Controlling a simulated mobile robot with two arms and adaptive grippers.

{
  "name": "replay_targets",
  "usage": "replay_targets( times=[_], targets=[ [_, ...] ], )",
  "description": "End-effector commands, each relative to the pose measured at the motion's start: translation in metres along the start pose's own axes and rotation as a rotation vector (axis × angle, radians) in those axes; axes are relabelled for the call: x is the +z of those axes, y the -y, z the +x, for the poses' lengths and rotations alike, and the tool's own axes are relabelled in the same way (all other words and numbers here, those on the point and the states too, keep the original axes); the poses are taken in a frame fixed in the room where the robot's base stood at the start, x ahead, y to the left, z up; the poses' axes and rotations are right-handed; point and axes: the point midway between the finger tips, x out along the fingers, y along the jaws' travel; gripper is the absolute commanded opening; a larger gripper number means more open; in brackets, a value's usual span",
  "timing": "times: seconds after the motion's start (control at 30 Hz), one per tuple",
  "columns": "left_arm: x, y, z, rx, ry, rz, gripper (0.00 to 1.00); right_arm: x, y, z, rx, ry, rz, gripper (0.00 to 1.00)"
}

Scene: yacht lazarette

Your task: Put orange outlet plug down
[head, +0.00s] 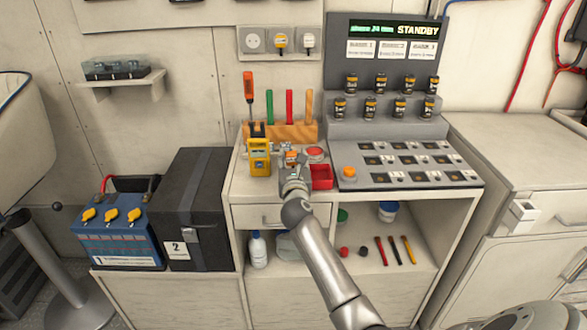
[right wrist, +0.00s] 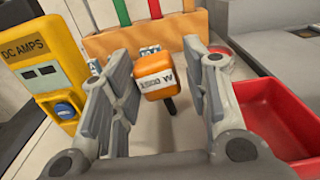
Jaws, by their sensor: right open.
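The orange outlet plug (right wrist: 156,86), with a white "1500 W" label, is between the spread fingers of my right gripper (right wrist: 158,100) in the right wrist view. The fingers appear apart from its sides. Metal prongs show at its back and a dark stub at its lower front. In the head view the plug (head: 291,155) is a small orange patch, mostly hidden by my right gripper (head: 289,152) over the bench top (head: 258,191). It seems to be at the bench surface, but contact is hard to tell. My left gripper is not in view.
A yellow "DC AMPS" meter (head: 259,158) stands close left of the gripper, a red tray (head: 320,177) close right. Behind is a wooden rack (head: 281,132) with upright tools. A grey control panel (head: 405,170) lies further right. Wall outlets (head: 280,41) are above.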

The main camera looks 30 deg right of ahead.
Motion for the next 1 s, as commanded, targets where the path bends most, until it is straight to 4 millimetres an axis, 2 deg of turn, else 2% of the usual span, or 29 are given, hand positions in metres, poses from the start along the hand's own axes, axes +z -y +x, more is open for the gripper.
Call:
replay_targets(
  times=[0.03,0.17,0.4,0.6,0.8,1.0],
  targets=[
    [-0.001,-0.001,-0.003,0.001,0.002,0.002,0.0,0.001,0.008,0.001,-0.017,-0.012,-0.006,0.53],
    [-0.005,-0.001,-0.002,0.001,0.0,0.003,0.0,-0.001,0.005,-0.02,-0.012,-0.013,-0.004,0.53],
    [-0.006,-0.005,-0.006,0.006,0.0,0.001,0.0,0.003,0.003,-0.07,-0.007,-0.008,-0.002,0.53],
    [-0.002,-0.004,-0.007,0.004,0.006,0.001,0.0,0.005,0.002,-0.103,-0.007,-0.005,-0.001,0.53],
    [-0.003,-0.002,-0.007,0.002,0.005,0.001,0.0,0.006,0.002,-0.119,-0.006,-0.003,-0.003,0.53],
    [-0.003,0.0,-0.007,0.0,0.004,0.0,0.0,0.007,0.002,-0.12,-0.006,-0.002,-0.003,0.53]
  ],
)
